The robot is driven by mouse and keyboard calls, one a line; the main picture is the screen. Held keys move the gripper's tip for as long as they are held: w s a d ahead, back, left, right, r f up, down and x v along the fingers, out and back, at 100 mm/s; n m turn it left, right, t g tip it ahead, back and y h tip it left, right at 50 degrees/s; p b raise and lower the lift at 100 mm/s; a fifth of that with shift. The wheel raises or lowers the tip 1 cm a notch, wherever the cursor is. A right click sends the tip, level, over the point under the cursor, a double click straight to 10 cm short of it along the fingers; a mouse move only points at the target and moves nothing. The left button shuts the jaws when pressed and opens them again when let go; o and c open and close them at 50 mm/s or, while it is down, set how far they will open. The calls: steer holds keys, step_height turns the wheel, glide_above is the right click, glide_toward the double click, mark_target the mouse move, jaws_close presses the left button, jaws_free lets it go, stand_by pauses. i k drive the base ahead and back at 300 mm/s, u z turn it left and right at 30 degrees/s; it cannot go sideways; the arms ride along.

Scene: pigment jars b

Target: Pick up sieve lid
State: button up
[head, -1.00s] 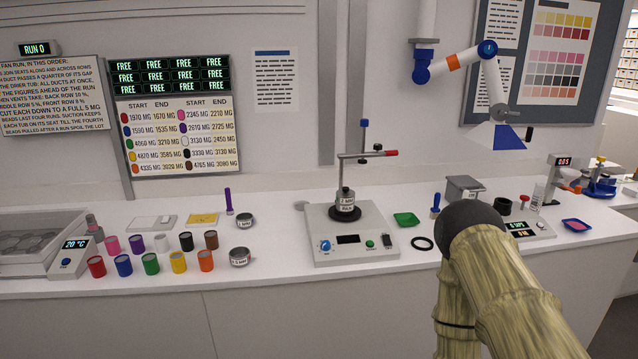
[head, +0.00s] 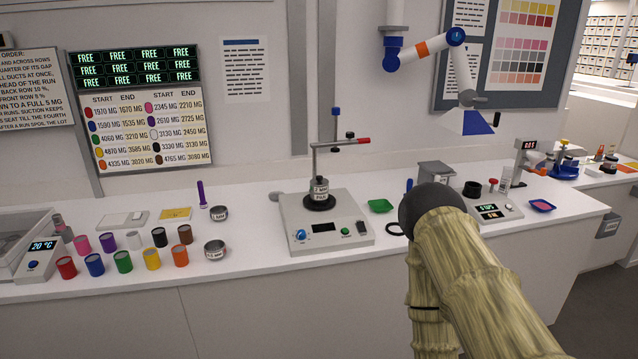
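No lid is clearly marked as the sieve lid. A small grey disc-like thing (head: 275,197) lies at the left edge of the sieve shaker (head: 325,241), partly hidden by it; I cannot tell whether it is the lid. A short sieve stack (head: 319,190) stands on the shaker's black plate, under a clamp arm with a red end. Two loose round sieves lie left of the shaker, one farther back (head: 219,214) and one nearer the front (head: 215,251). My gripper is not in view; only my arm's links show at the lower right.
Several coloured jars (head: 123,261) stand at the left of the white bench. A balance (head: 490,211) and a blue tray (head: 541,206) are farther right. A robot arm (head: 430,48) hangs above.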

mark_target(319, 181)
steer(key=z, duration=1.5)
steer(key=i, duration=1.45)
steer(key=u, duration=2.3)
